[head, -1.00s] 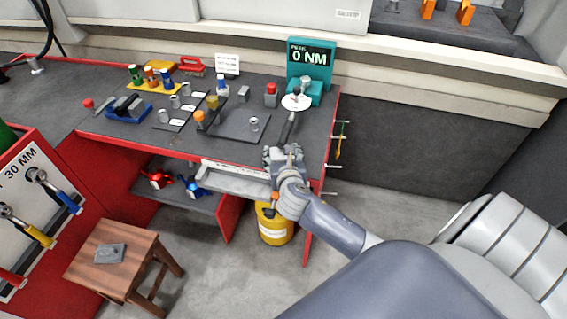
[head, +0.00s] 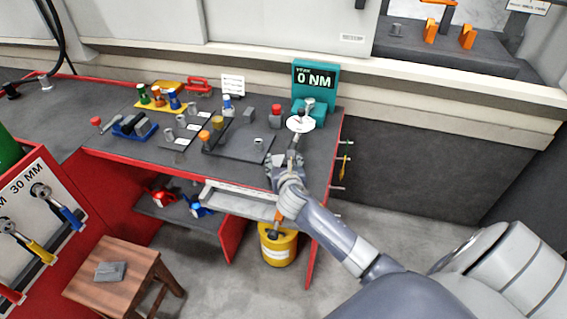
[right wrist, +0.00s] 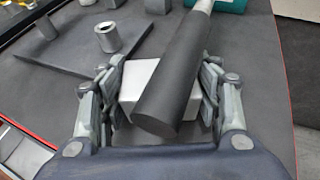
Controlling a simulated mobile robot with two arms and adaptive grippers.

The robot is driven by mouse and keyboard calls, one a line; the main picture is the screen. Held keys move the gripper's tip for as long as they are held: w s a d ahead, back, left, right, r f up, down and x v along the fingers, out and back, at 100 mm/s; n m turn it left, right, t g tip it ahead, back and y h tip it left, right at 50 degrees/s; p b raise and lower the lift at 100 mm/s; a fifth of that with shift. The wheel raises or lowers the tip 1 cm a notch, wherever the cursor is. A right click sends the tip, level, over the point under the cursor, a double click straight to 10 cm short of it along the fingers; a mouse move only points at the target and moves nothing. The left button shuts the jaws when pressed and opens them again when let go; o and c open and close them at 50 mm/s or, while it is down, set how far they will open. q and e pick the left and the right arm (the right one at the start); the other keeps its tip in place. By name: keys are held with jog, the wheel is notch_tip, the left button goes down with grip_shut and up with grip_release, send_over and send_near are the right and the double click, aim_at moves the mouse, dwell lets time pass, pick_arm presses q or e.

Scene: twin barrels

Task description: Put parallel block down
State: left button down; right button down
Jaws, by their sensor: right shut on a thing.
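The parallel block (right wrist: 131,82), a pale grey block, sits between the fingers of my right gripper (right wrist: 160,92) in the right wrist view. My right gripper is shut on it, low over the dark bench top (right wrist: 250,60). A dark wrench handle (right wrist: 175,80) passes across the block and hides part of it; whether they touch I cannot tell. In the head view my right gripper (head: 285,165) is at the bench's front right, in front of the teal torque tester (head: 316,82) reading 0 NM; the block is not clear there. My left gripper is not in view.
A dark plate (head: 238,143) with a small metal socket (head: 258,144) lies left of my gripper. Several sockets, a blue tray (head: 135,126) and a red-topped piece (head: 276,115) stand farther left and back. A yellow can (head: 278,247) stands below the bench's front.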

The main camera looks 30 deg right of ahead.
jog(key=c, duration=0.5)
grip_release()
jog(key=p+v, duration=0.1)
jog(key=v, duration=1.1)
jog(key=shift+a, duration=0.1)
